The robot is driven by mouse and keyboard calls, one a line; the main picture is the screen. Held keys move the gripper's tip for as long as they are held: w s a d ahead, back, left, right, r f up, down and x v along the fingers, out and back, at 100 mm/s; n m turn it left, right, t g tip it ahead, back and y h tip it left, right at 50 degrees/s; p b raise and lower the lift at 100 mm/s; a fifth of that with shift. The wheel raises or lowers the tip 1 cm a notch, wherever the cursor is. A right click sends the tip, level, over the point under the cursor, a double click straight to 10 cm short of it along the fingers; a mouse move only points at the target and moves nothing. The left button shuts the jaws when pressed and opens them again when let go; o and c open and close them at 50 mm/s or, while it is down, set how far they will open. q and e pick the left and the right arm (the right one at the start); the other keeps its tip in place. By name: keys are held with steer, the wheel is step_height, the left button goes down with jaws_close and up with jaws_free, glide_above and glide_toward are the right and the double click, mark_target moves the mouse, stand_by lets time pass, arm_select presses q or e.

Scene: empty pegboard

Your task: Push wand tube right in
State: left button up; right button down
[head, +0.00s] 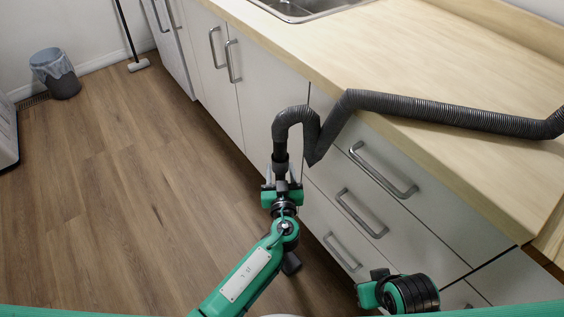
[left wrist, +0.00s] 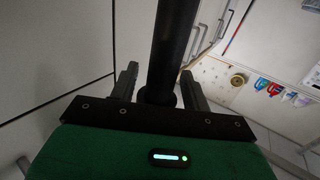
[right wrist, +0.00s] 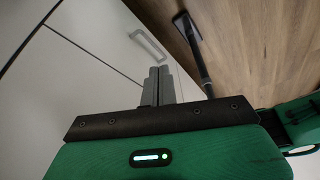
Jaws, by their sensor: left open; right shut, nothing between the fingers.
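A ribbed grey hose (head: 440,112) lies over the counter edge and bends down to a dark cuff (head: 280,158). My left gripper (head: 281,186) is just below the cuff. In the left wrist view a black tube (left wrist: 168,50) stands between my left gripper's open fingers (left wrist: 162,82), with gaps on both sides. In the right wrist view a black wand tube with a floor head (right wrist: 183,24) reaches the wood floor. How the tube meets the hose cuff is hidden by my gripper. My right gripper (right wrist: 160,84) is shut and empty, by the drawers.
White drawers with metal handles (head: 362,213) stand close to the right of my left gripper. The wooden counter (head: 400,60) is above them, with a sink (head: 300,8) at the back. A bin (head: 54,72) and a broom (head: 137,64) stand far left. The floor (head: 130,180) between is clear.

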arm_select(q)
jaws_close()
